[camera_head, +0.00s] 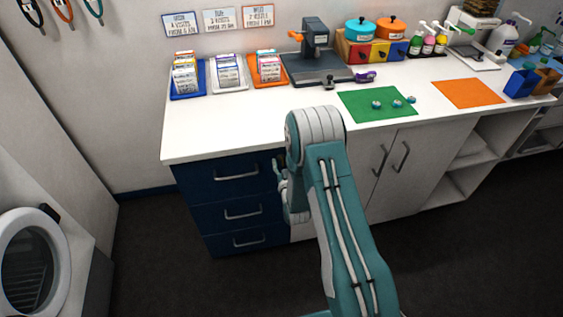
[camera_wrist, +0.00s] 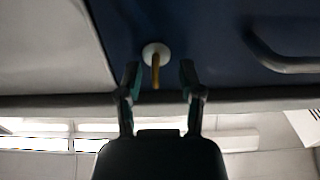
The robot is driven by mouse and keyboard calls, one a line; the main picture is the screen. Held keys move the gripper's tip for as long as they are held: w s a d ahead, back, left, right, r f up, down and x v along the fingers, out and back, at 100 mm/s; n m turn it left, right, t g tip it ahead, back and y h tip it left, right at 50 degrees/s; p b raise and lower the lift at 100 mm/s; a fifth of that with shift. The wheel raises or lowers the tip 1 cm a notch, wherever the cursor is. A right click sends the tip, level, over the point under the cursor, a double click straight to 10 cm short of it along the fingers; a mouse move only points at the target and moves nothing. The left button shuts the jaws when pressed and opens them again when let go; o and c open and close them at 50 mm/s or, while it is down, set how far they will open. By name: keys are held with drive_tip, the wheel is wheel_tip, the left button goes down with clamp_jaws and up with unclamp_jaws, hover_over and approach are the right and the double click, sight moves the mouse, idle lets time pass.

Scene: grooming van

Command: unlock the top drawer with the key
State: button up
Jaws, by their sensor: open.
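The top drawer (camera_head: 200,176) is the uppermost of three dark blue drawers at the left end of the counter, and its front looks closed. Its blue front (camera_wrist: 215,65) fills the upper middle of the wrist view. A round pale lock (camera_wrist: 148,50) sits on that front, with a brass-coloured key (camera_wrist: 155,75) sticking out of it. My gripper (camera_wrist: 158,80) is open, with one finger on each side of the key and a visible gap to both. In the head view my gripper (camera_head: 281,180) is at the drawer's right end; my arm hides the lock and key.
The drawer's bar handle (camera_head: 236,175) is left of my gripper; it also shows at right in the wrist view (camera_wrist: 285,62). The white countertop (camera_head: 240,125) overhangs just above. White cabinet doors (camera_head: 415,165) stand to the right. Dark floor (camera_head: 150,240) is clear at left.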

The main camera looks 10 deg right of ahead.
drive_tip(key=shift+w+d, duration=0.15)
drive_tip(key=shift+w, duration=0.1)
clamp_jaws()
drive_tip(key=n, duration=0.4)
drive_tip(key=shift+n, duration=0.4)
drive_tip(key=n, duration=0.4)
drive_tip(key=shift+a+f+n, duration=0.1)
drive_tip(key=shift+a+n, duration=0.2)
drive_tip(key=n, duration=0.4)
drive_tip(key=shift+f, duration=0.15)
drive_tip(key=shift+s+a+f+n, duration=0.1)
drive_tip(key=shift+f+n, duration=0.05)
drive_tip(key=shift+n, duration=2.15)
